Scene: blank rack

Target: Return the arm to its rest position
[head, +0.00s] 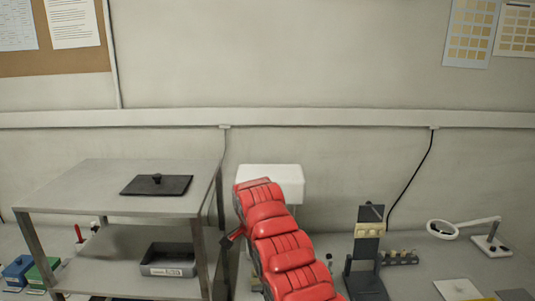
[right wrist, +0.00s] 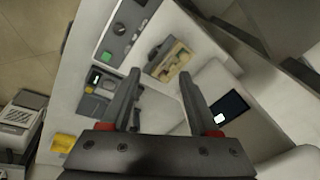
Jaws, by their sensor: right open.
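My right gripper (right wrist: 160,74) shows in the right wrist view. Its two dark fingers are apart, and nothing is held between them. Beyond the fingertips lies a pale surface with a small tan block-like item (right wrist: 174,62) on it. I cannot judge the distance to it. Neither gripper can be made out in the head view, and my left gripper is in no view.
At right are a dark stand (head: 366,255) and a magnifier lamp (head: 442,229). The wall behind is mostly bare.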

